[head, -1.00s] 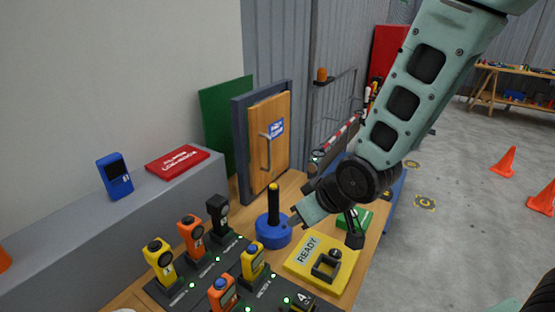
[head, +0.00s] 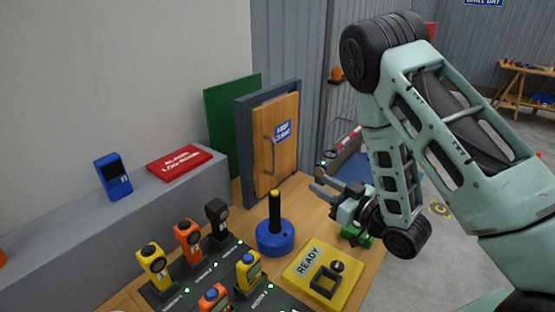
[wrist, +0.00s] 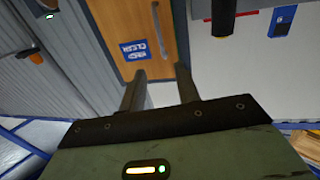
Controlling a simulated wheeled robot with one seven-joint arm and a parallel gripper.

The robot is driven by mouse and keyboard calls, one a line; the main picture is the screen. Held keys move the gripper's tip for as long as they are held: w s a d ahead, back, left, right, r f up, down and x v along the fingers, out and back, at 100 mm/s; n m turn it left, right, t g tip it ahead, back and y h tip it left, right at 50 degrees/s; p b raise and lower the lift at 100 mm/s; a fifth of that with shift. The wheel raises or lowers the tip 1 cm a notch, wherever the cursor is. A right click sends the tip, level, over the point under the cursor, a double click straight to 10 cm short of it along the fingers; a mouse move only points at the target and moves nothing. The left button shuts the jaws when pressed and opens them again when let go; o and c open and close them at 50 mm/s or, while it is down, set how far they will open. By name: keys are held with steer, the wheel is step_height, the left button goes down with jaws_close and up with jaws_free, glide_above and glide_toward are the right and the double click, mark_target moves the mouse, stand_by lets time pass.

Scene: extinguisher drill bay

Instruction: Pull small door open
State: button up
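The small wooden door (head: 288,160) stands in a dark grey frame (head: 243,150) at the back of the bench. It has a blue sign and a vertical grey bar handle (head: 268,156). It looks shut or nearly shut; I cannot tell if there is a slight gap. My gripper (head: 316,180) is to the right of the door and handle, apart from both, with its fingers pointing left. In the wrist view its two fingers (wrist: 161,70) are spread with nothing between them. The door (wrist: 120,40) and its handle (wrist: 156,18) show upside down beyond the fingertips.
A blue round base with a black post (head: 275,237) stands in front of the door. A yellow READY panel (head: 345,290) is at the bench's front right. Several handheld devices (head: 188,240) stand in docks at left. A grey ledge (head: 75,215) holds a red box (head: 180,162).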

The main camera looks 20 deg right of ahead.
steer(key=b+x, duration=0.6)
steer(key=x, duration=1.1)
steer(key=shift+b, duration=0.3)
jaws_close()
